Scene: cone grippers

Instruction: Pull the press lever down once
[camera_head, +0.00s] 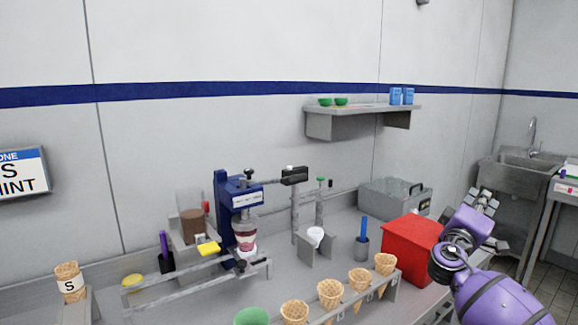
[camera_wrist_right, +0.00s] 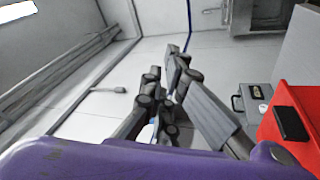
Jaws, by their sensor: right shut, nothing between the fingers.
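The blue press (camera_head: 238,205) stands on the counter left of centre, with a clear cup with pinkish contents (camera_head: 245,238) under its head. A thin bar runs right from its upper part to a black block (camera_head: 294,176), which looks like the lever's grip. The bar looks about level. My right gripper (camera_head: 492,212) is shut and empty at the far right, beyond the red box and well away from the press. Its fingers also show in the right wrist view (camera_wrist_right: 190,90). The press is not seen in that view. My left gripper is not in view.
A red box (camera_head: 408,245) and a grey metal case (camera_head: 395,195) stand between my right gripper and the press. Several cones in a rack (camera_head: 345,305) line the front. A metal post (camera_head: 295,212) stands below the black block. A shelf (camera_head: 345,122) hangs above.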

